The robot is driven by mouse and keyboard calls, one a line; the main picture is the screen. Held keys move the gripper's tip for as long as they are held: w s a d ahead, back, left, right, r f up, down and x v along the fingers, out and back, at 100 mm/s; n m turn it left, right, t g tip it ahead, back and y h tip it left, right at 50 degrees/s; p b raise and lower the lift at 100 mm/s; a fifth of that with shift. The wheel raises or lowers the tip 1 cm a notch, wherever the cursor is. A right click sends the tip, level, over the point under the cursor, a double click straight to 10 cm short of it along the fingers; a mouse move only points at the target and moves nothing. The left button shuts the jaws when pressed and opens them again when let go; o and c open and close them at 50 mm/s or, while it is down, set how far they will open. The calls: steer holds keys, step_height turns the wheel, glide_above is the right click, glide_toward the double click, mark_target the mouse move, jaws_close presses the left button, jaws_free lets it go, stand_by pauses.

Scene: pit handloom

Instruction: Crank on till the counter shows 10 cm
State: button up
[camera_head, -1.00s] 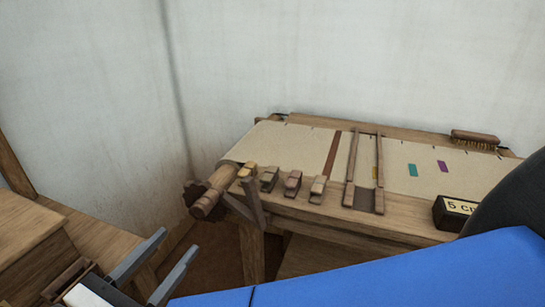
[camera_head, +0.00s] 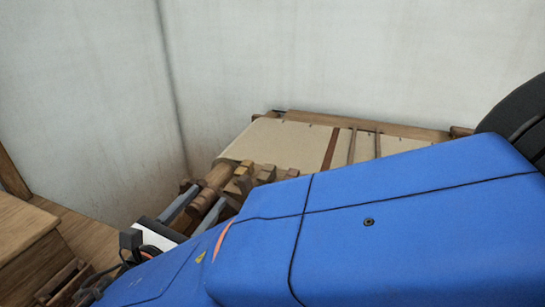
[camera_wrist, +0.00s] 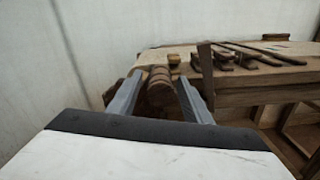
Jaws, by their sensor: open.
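The turned wooden crank handle (camera_head: 209,192) is at the left end of the loom. My gripper (camera_head: 203,199) is open, with one finger on each side of the handle. In the wrist view the ribbed handle (camera_wrist: 160,90) shows between the two grey fingers of my gripper (camera_wrist: 160,78), with no clear grip on it. Whether a finger touches it I cannot tell. The cream cloth (camera_head: 275,145) lies stretched on the loom. The counter is hidden behind my blue arm in the head view, so its reading does not show now.
Several wooden pieces (camera_head: 266,173) stand along the loom's front edge, close right of the handle. An upright wooden post (camera_wrist: 205,65) stands right of my fingers in the wrist view. A wooden bench (camera_head: 25,225) is at the left. Pale walls stand behind.

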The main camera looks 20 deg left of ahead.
mark_target(213, 191)
steer(key=shift+w, duration=2.25)
jaws_close()
